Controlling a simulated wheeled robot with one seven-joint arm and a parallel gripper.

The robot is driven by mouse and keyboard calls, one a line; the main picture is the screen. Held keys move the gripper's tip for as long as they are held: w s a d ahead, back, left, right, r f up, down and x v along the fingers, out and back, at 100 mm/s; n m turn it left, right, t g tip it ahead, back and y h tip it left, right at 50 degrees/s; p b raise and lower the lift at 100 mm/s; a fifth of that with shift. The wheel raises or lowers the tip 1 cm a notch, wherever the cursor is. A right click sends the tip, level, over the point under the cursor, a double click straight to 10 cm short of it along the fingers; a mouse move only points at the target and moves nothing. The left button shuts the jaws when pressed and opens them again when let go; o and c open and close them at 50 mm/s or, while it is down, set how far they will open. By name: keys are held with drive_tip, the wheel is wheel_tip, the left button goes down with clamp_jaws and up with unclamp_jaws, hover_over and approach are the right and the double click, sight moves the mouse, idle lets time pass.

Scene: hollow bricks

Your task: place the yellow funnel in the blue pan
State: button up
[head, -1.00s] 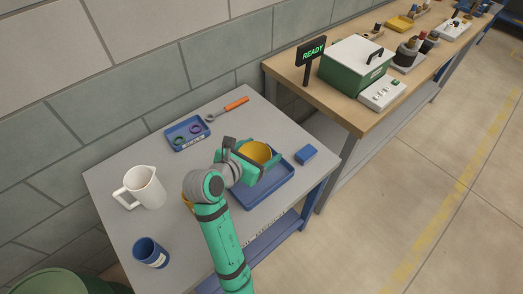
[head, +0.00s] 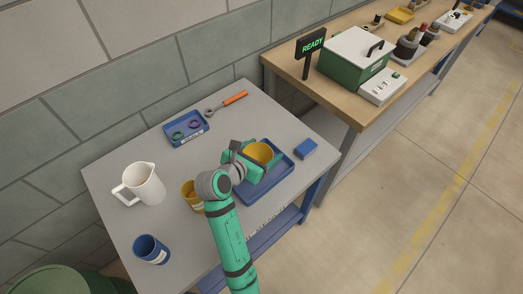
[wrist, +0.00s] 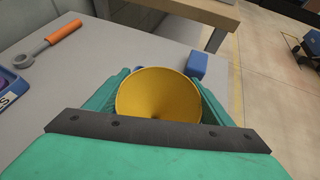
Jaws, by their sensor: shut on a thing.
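The yellow funnel (head: 258,153) is between the jaws of my gripper (head: 257,160), wide mouth facing up. It also fills the middle of the wrist view (wrist: 158,95), with a green finger on each side. My gripper is shut on it. The blue pan (head: 283,178) lies on the grey table, and the funnel and gripper are over its far left part in the head view. My gripper and wrist hide part of the pan. The funnel's lower end is hidden, so I cannot tell whether it touches the pan floor.
A blue block (head: 305,149) lies just right of the pan. A yellow cup (head: 190,196) stands close to my arm.

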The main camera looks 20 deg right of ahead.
drive_tip(key=o, duration=1)
drive_tip(key=shift+s, duration=0.1)
drive_tip(key=shift+o, duration=0.2)
drive_tip(key=shift+a+r, duration=0.2)
drive_tip(key=shift+a, duration=0.05)
drive_tip(key=v, duration=1.1)
drive_tip(key=shift+a, duration=0.25)
drive_tip(key=shift+s+d+r, duration=0.15)
drive_tip(key=shift+s, duration=0.05)
